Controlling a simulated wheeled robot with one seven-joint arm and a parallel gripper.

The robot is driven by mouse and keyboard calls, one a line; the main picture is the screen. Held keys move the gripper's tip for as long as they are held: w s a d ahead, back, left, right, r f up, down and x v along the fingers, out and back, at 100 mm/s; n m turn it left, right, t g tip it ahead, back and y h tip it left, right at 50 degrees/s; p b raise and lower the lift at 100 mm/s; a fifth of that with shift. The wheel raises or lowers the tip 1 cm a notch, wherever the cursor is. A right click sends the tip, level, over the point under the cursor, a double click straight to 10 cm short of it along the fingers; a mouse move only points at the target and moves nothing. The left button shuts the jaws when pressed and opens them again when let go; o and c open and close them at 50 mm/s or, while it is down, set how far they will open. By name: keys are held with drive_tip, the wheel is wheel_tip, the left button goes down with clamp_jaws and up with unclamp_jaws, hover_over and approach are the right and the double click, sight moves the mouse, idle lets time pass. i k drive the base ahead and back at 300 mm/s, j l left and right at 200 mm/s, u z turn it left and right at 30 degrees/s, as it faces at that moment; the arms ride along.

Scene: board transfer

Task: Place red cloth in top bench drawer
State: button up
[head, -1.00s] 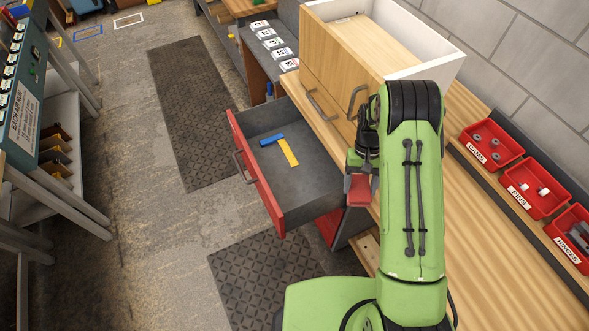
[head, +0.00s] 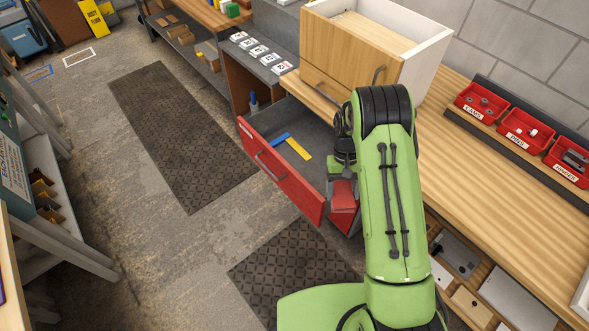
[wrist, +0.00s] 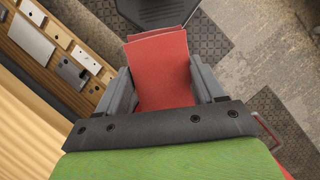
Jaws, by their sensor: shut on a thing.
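The red cloth (wrist: 160,70) is held between the two fingers of my gripper (wrist: 164,88) in the wrist view. In the head view the cloth (head: 344,196) hangs below my gripper (head: 342,182), close to the right end of the open drawer's red front. The top bench drawer (head: 280,170) is pulled out, with a red front and a grey inside. A blue and a yellow tool piece (head: 298,149) lies in it. My arm hides the drawer's right part, and I cannot tell whether the cloth is over the drawer or just beside it.
A wooden cabinet box (head: 350,50) with white sides stands on the wooden bench top (head: 470,160). Red bins (head: 525,130) line the bench's back right. Several labelled white packs (head: 255,50) lie on a grey shelf at the back. Floor with dark mats (head: 180,130) is free to the left.

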sight(293, 164)
drive_tip(key=i+j+z, duration=0.1)
drive_tip(key=j, duration=0.25)
drive_tip(key=i+j+z, duration=0.1)
drive_tip(key=j, duration=0.3)
drive_tip(key=i+j+z, duration=0.1)
drive_tip(key=i+j, duration=0.15)
drive_tip(key=j, duration=0.15)
drive_tip(key=i+j+z, duration=0.1)
drive_tip(key=j, duration=0.3)
drive_tip(key=i+j+z, duration=0.1)
drive_tip(key=j, duration=0.35)
drive_tip(key=i+j+z, duration=0.25)
drive_tip(key=i+j, duration=0.15)
drive_tip(key=j, duration=0.15)
